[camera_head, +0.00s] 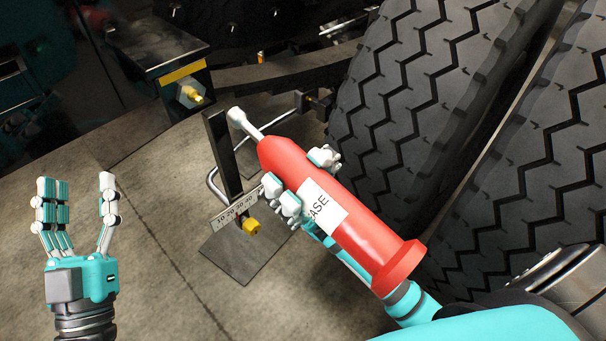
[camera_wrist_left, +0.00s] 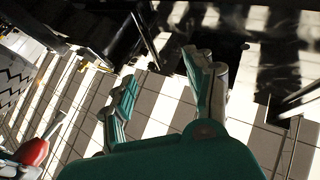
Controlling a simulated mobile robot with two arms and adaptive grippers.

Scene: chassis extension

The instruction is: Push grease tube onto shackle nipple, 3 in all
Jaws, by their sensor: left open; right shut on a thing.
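The red grease tube (camera_head: 368,236) has a white label reading "ASE" and a pale nozzle (camera_head: 243,122) pointing up and left. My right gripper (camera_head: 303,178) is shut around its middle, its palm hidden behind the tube. A yellow nipple (camera_head: 195,96) sticks out of a hexagonal fitting on the dark bracket, up and left of the nozzle tip and apart from it in the picture. My left gripper (camera_head: 80,205) is open and empty over the floor at the left. It also shows in the left wrist view (camera_wrist_left: 165,85), with part of the tube (camera_wrist_left: 34,152) at the left edge.
Large black tyres (camera_head: 400,110) stand close on the right. A dark upright stand (camera_head: 222,150) with a numbered scale (camera_head: 235,207) and yellow knob (camera_head: 252,227) is beside the tube. A dark beam (camera_head: 290,72) runs behind. The floor (camera_head: 160,250) is open at lower left.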

